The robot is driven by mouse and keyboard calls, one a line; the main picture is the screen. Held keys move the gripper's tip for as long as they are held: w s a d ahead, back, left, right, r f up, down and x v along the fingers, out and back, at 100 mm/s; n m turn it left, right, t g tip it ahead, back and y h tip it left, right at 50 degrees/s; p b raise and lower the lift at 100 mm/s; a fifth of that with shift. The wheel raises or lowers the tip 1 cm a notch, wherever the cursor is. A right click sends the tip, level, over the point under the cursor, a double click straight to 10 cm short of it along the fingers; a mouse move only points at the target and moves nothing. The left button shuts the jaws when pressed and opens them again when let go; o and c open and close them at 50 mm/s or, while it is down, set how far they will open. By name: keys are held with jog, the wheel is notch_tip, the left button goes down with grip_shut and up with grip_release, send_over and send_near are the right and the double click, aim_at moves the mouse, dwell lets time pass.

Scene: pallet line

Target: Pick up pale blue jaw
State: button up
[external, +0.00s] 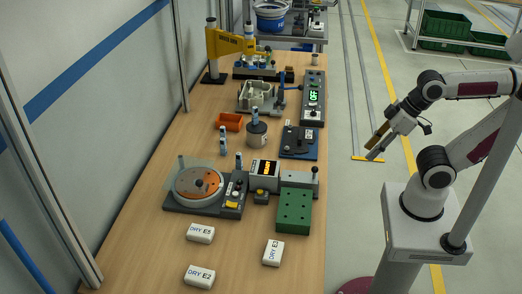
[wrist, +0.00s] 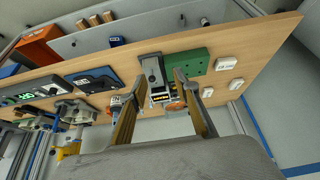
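Small pale blue upright pieces show in the external view. One piece (external: 222,140) stands on the bare wood left of a grey round pot. Another (external: 255,115) stands at the top of that pot (external: 257,136), and a third (external: 239,160) stands by the turntable. I cannot tell which is the jaw. My gripper (external: 376,147) is off the bench to the right, above the floor, well apart from all of them. In the wrist view my gripper (wrist: 158,80) has its two fingers spread with nothing held between them.
The wooden bench (external: 150,245) carries a turntable unit (external: 198,184), a green block (external: 293,210), an orange bin (external: 231,122) and a blue-based fixture (external: 299,142). White boxes marked DRY (external: 201,233) lie at the near end. A yellow crane arm (external: 230,42) stands farther back.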

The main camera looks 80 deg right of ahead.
jog(key=shift+w, duration=0.1)
dwell(0.3)
jog(key=m+t+h, duration=0.2)
jog(key=t, duration=0.1)
send_over(239, 161)
jog(key=s, duration=0.6)
notch_tip(239, 161, down, 13)
jog(key=shift+w+d, duration=0.15)
jog(key=shift+w, duration=0.05)
jog(key=shift+w+d+f+y, duration=0.1)
jog(key=shift+w+f+y, duration=0.2)
jog(key=shift+w+f, duration=0.65)
